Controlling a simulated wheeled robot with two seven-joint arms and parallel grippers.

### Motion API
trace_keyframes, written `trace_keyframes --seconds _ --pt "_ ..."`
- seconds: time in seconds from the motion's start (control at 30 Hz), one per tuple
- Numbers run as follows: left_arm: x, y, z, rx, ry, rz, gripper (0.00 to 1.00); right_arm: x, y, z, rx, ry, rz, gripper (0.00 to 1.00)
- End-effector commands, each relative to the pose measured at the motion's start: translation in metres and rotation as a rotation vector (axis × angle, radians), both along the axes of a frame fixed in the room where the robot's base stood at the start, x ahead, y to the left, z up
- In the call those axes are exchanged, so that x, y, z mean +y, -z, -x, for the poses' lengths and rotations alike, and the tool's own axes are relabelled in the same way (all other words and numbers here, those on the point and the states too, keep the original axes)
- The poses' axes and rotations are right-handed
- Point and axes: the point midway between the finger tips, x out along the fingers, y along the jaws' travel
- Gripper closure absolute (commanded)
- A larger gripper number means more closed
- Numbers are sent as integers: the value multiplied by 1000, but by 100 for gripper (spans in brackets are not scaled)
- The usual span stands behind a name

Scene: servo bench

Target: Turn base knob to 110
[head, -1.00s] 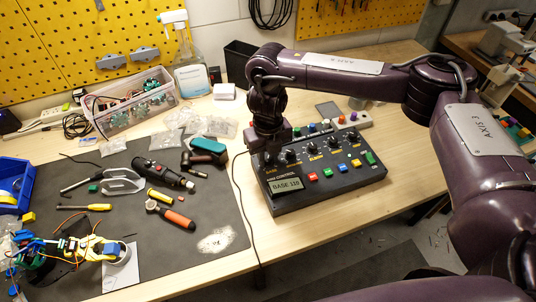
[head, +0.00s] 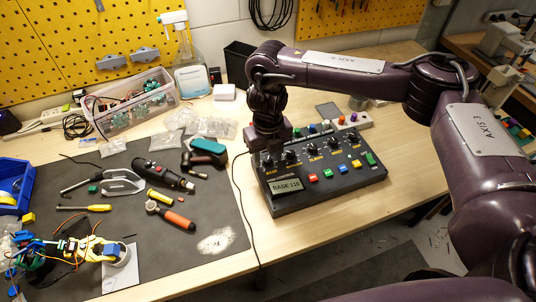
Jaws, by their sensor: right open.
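The black control box (head: 330,187) stands on the bench, with a row of black knobs along its top and coloured buttons below them. The base knob (head: 267,161) is at the left end of the row, just above the word BASE. The small display (head: 287,186) at the box's front left seems to read BASE 110, though the digits are small. My right gripper (head: 270,152) points down just above and behind the base knob; it is open and appears to be clear of it. The knob's pointer is too small to read. My left gripper is out of view.
A small servo arm (head: 85,250) with loose wires stands at the lower left. A dark mat (head: 130,215) holds several tools left of the box. A black cable (head: 240,205) runs beside the box's left edge. Bare bench lies to the box's right.

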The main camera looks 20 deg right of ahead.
Motion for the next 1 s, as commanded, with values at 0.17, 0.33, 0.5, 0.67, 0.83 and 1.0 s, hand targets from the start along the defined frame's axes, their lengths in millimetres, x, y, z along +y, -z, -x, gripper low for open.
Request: trace_keyframes --seconds 0.17,0.33,0.5,0.67,0.83,1.0 --pt "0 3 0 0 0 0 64 0 -30 -2 -6 -1 0 54" --pt "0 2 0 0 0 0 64 -1 -56 -2 -6 0 1 54" --pt "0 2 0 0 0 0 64 0 -70 -1 -3 1 1 54" --pt "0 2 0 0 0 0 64 0 -74 0 -2 2 0 54" --pt "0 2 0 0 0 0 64 0 -73 0 -1 1 0 54" --pt "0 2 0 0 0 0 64 0 -73 -1 -2 1 0 54"
